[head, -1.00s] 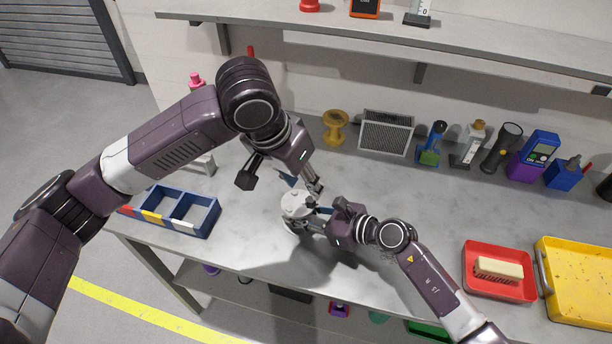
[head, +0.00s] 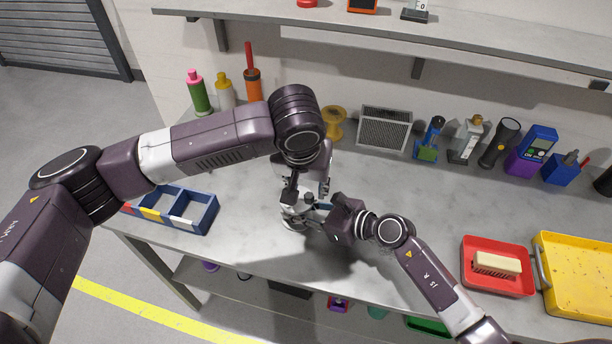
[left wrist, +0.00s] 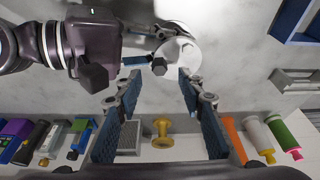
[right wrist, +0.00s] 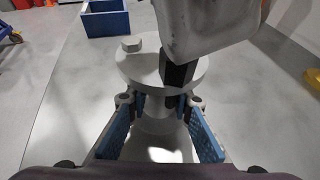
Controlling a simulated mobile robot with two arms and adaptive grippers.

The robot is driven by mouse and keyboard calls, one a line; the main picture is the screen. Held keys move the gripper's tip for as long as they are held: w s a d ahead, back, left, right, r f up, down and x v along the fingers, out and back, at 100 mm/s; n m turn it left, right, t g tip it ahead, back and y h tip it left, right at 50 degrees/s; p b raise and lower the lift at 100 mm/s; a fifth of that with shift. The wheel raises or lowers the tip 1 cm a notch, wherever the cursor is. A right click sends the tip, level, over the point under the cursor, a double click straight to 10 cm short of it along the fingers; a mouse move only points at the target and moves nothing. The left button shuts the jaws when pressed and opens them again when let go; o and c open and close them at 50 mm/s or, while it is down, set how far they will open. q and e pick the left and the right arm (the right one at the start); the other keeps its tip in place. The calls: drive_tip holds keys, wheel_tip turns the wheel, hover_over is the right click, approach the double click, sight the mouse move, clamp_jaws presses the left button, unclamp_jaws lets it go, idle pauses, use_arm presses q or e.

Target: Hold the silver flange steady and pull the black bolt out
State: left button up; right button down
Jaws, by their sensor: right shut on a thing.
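The silver flange (head: 290,224) stands on the bench, partly covered by my arms in the head view. Its pale round disc also shows in the left wrist view (left wrist: 184,55) and the right wrist view (right wrist: 145,70). The black bolt (left wrist: 160,66) shows its hexagonal head at the flange's edge in the left wrist view. My left gripper (left wrist: 157,78) is open above the flange, with the bolt head between its fingertips but not gripped. My right gripper (right wrist: 160,103) is shut on the flange's neck, below the disc.
A blue divided bin (head: 205,215) lies to the left. Bottles, a yellow spool (head: 334,122), a grey grille box (head: 385,130) and tools line the back. A red tray (head: 480,288) with a brush and a yellow tray (head: 575,300) are at right. A shelf (head: 470,45) overhangs the back.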

sight(309, 195)
use_arm(q)
drive_tip(key=shift+x, duration=2.05)
drive_tip(key=shift+c, duration=0.3)
clamp_jaws()
drive_tip(key=c, duration=0.6)
unclamp_jaws()
clamp_jaws()
drive_tip(key=shift+r, duration=0.1)
drive_tip(key=shift+r, duration=3.7)
